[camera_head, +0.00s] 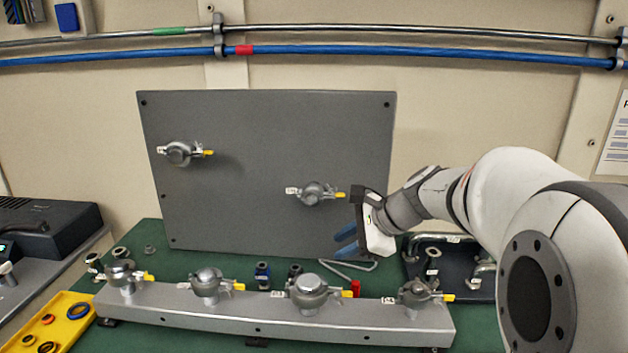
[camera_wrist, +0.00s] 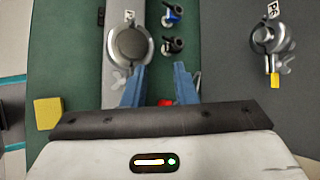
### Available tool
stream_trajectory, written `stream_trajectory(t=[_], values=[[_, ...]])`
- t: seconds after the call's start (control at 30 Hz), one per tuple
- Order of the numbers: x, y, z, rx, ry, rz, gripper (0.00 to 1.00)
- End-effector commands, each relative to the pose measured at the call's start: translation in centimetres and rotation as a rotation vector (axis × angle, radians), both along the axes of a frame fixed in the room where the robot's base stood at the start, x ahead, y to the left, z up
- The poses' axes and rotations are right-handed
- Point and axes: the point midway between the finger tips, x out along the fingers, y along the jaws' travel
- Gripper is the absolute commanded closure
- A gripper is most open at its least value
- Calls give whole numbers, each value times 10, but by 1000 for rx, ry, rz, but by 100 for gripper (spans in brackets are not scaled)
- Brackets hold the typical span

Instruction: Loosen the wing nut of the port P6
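Port P6 (camera_wrist: 265,38) is a round grey clamped flange on the grey upright panel, at the right of the wrist view, with its P6 label above it and a yellow tag below. A small pale wing shape beside the clamp looks like its wing nut (camera_wrist: 287,72). In the head view, the panel's right-hand port (camera_head: 314,193) matches it, but its label is too small to read. My gripper (camera_head: 346,242), with blue fingers, is below and right of that port, apart from it. In the wrist view, my gripper (camera_wrist: 158,88) has its fingers spread with nothing held between them.
A grey rail (camera_head: 255,318) with several clamped ports stands in front of the panel (camera_head: 240,120); one rail port (camera_wrist: 130,45) shows near my fingers. Small fittings, a red piece (camera_head: 355,288) and a bent metal key (camera_head: 350,266) lie between. A dark tray (camera_head: 415,268) is at right.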

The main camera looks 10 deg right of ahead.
Motion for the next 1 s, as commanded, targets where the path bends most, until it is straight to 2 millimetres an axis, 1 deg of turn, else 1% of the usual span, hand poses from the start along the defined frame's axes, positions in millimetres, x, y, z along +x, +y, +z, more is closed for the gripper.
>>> stream_trajectory(t=[0.03, 0.1, 0.2, 0.3, 0.43, 0.57, 0.8, 1.0], values=[[24, -11, 13, 106, 28, -108, 75], [53, -24, 28, 258, 64, -245, 75], [86, -44, 45, 444, 106, -396, 75], [108, -60, 57, 579, 137, -492, 75], [123, -71, 65, 670, 157, -552, 75], [133, -66, 63, 692, 164, -563, 75], [158, -41, 48, 690, 164, -560, 75], [174, -26, 39, 689, 162, -561, 75]])
